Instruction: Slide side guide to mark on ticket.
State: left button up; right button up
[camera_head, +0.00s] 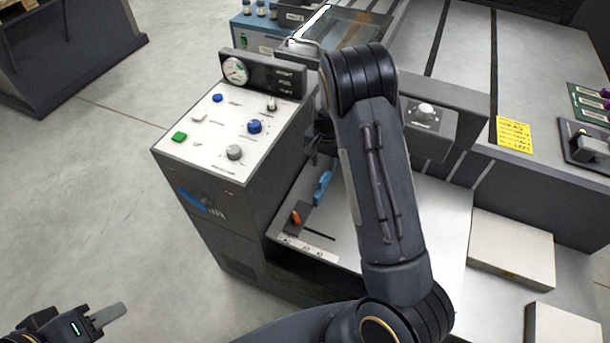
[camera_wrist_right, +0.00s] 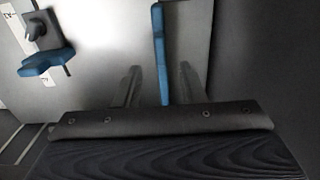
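A blue upright plate (camera_head: 322,186), seemingly the side guide, stands on the pale tray (camera_head: 430,215) under my right arm. In the right wrist view the blue plate (camera_wrist_right: 160,45) rises between the spread fingers of my right gripper (camera_wrist_right: 160,72), with a gap on each side. A dark knob on a blue foot (camera_wrist_right: 42,55) sits left of it by a lettered scale (camera_wrist_right: 17,22). The yellow ticket (camera_head: 514,135) lies on the machine top at right; its writing is too small to read. My left gripper (camera_head: 105,315) is at the lower left, away from the machine.
A control panel (camera_head: 225,125) with knobs and a gauge stands left of the tray. An orange-handled lever (camera_head: 296,217) is at the tray's front by a marked strip (camera_head: 305,247). White blocks (camera_head: 512,248) lie at right.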

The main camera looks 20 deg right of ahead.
aim_at(322, 177)
notch_tip(322, 177, down, 8)
jog(key=shift+r+p, duration=0.1)
jog(key=shift+p, duration=0.2)
jog(key=shift+c, duration=0.2)
grip_shut()
